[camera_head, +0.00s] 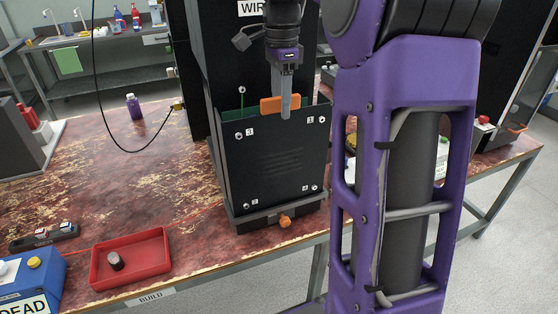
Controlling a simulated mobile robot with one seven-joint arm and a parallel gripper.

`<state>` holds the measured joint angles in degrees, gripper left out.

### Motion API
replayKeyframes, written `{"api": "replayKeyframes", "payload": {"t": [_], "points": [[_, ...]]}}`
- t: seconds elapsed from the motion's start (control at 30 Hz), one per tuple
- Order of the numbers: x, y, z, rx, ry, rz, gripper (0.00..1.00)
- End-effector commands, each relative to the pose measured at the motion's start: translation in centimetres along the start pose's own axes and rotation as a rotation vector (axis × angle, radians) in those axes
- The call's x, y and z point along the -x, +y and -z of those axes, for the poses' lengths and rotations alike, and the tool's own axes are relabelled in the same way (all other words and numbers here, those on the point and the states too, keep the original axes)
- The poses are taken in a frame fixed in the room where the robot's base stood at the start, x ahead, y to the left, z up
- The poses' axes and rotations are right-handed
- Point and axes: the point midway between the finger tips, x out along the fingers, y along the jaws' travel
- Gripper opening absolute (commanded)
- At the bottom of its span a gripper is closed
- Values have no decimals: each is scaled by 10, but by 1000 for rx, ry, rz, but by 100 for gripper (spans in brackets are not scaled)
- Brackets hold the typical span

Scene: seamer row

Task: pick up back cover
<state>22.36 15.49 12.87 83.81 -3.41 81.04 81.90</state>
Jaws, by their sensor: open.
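The black panel with slots and numbered corners, which looks like the back cover (275,165), stands nearly upright on the bench at the front of a dark unit. An orange tab (268,105) shows at its top edge. My gripper (286,110) points down at that top edge, with its grey finger in front of the orange tab. The jaws are open. From this angle I cannot tell whether they straddle the tab or touch it. The far finger is hidden.
My purple arm hides much of the right side. The bench's left middle is clear.

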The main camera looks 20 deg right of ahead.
Motion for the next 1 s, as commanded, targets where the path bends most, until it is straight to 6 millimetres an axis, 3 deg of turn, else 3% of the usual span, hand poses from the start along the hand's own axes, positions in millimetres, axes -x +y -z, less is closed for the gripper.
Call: {"api": "replayKeyframes", "payload": {"t": [0.17, 0.47, 1.0], "points": [[0, 0, 0, 0, 0, 0, 52], [0, 0, 0, 0, 0, 0, 0], [1, 0, 0, 0, 0, 0, 0]]}}
